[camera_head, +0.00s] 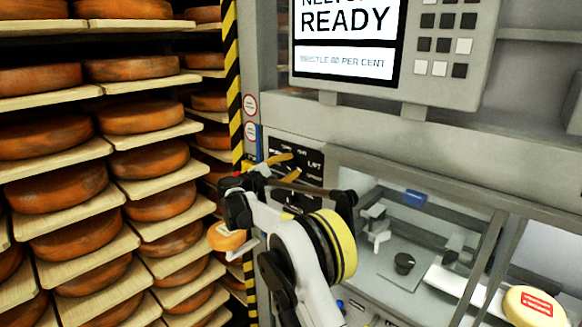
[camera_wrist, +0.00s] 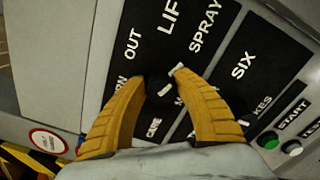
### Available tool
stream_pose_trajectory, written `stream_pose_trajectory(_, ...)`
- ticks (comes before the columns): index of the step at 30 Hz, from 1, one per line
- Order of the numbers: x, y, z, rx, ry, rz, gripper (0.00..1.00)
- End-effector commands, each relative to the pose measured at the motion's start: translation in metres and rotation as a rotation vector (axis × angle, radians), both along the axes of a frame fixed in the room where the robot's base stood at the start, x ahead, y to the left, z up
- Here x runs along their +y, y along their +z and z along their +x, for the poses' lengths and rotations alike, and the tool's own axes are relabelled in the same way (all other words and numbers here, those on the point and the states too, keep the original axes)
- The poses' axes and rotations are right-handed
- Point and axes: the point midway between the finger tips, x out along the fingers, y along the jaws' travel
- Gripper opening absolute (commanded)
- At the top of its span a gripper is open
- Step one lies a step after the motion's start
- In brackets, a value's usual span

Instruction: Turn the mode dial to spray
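The mode dial (camera_wrist: 158,86) is a small dark knob on a black label plate, with a light mark on its face. In the wrist view, the words OUT, LIFT and SPRAY (camera_wrist: 206,25) stand around it, with SPRAY to the upper right. My gripper (camera_wrist: 160,78) has its two orange fingers on either side of the dial, closed in to about its width. Other labels are partly hidden by the fingers, and I cannot tell for sure which word the dial marks. In the head view, my gripper (camera_head: 282,168) reaches the control panel (camera_head: 308,163); the dial is not clear there.
A second label plate reading SIX (camera_wrist: 242,65) and a green START button (camera_wrist: 267,140) lie right of my fingers. A screen (camera_head: 345,35) reading READY is above. Shelves of cheese wheels (camera_head: 145,120) stand left, and a glazed bay (camera_head: 400,235) is right.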

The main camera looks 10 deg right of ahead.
Motion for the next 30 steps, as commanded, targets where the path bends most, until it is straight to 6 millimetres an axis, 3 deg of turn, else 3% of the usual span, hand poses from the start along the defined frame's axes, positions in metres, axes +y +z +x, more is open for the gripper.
stream_pose_trajectory(14, 0.008, 0.0, -0.005, 0.001, 0.002, 0.001, 0.54)
stream_pose_trajectory(24, 0.066, 0.0, -0.047, 0.0, 0.003, 0.001, 0.54)
stream_pose_trajectory(30, 0.09, 0.0, -0.065, 0.0, 0.001, 0.0, 0.54)
